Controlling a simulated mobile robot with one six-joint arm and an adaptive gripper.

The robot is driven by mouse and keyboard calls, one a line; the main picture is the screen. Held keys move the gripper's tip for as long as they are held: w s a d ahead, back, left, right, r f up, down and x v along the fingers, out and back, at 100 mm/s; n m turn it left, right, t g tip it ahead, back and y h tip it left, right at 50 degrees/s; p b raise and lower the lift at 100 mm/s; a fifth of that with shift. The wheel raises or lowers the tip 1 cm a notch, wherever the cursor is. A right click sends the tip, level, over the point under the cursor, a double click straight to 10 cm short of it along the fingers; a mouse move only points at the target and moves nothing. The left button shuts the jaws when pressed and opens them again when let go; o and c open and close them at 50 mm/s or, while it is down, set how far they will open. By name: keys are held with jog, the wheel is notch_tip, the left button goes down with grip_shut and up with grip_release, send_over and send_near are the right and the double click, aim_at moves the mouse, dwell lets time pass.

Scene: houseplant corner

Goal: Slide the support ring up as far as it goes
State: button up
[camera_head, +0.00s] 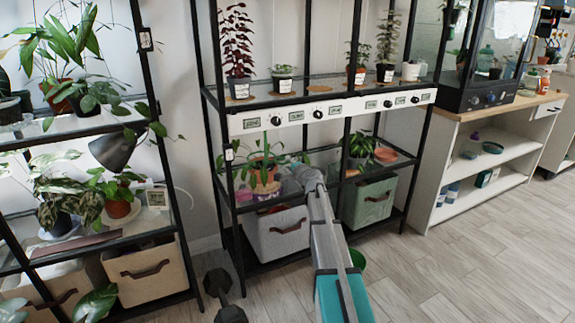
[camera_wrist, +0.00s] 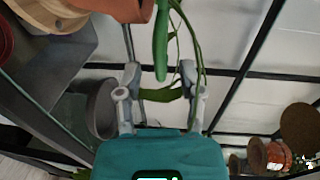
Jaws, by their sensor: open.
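A potted plant (camera_head: 263,162) with long green leaves stands in a terracotta pot (camera_head: 264,176) on the lower glass shelf of the middle rack. A terracotta pot (camera_wrist: 115,8) shows at the top edge of that view. I cannot make out the support ring in either view. In the head view my arm reaches to the shelf beside the plant, and the fingertips are not clear there.
A black post (camera_wrist: 258,45) and shelf bars run close by in the wrist view. A grey round container (camera_wrist: 101,108) is left of the fingers. Another potted plant (camera_head: 360,146) stands to the right on the same shelf. Storage bins (camera_head: 277,233) sit below.

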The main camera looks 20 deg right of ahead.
jog(key=shift+w+a+f, duration=0.1)
jog(key=shift+w, duration=0.9)
grip_shut()
